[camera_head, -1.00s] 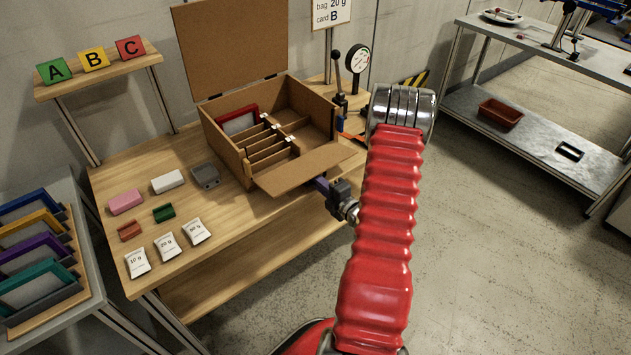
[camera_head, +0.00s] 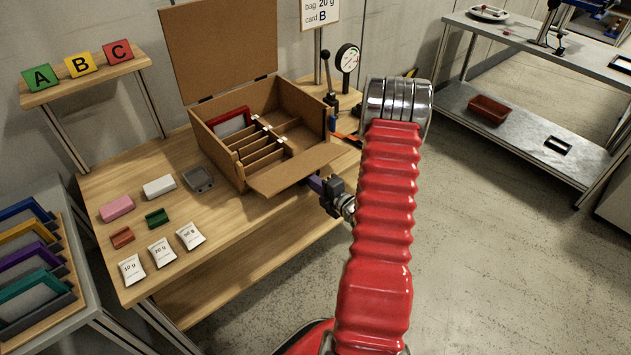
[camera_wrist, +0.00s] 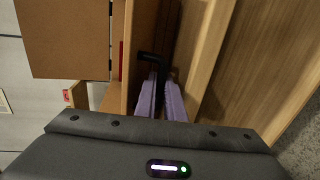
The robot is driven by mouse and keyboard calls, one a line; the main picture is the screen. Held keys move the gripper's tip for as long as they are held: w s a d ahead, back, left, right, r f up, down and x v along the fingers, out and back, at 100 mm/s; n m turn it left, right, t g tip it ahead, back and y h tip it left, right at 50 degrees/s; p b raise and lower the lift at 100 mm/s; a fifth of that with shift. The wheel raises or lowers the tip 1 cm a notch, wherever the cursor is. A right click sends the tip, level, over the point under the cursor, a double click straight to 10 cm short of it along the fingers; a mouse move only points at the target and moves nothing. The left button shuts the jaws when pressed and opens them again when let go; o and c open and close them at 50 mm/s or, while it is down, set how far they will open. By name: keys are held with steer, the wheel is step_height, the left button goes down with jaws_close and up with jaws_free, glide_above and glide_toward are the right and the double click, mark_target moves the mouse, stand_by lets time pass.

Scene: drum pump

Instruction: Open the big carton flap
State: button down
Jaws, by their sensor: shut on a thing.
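The open-topped brown carton (camera_head: 318,125) stands on the wooden table, with inner dividers. Its large back flap (camera_head: 222,50) stands upright; it also shows at the left of the wrist view (camera_wrist: 65,38). The front flap (camera_head: 293,171) is folded outward and slopes down past the table's front edge. My gripper (camera_head: 313,183) is at the right part of this front flap, from below and outside. In the wrist view its purple fingers (camera_wrist: 163,88) are close together by a black tab-like piece (camera_wrist: 151,57). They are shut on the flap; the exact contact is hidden.
Pink (camera_head: 117,208), white (camera_head: 159,187) and grey (camera_head: 198,180) items and several bags (camera_head: 162,251) lie left of the carton. A gauge (camera_head: 347,58) with a lever stands behind its right side. A metal shelf (camera_head: 520,140) stands right; the floor between is clear.

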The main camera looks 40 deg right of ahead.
steer(key=shift+a+r, duration=0.15)
steer(key=shift+r, duration=0.35)
steer(key=c, duration=2.1)
jaws_free()
steer(key=s, duration=0.4)
steer(key=s+r, duration=0.1)
steer(key=s, duration=0.4)
steer(key=s+r, duration=0.1)
steer(key=s, duration=0.3)
steer(key=shift+s+a+r, duration=0.2)
steer(key=shift+s, duration=0.1)
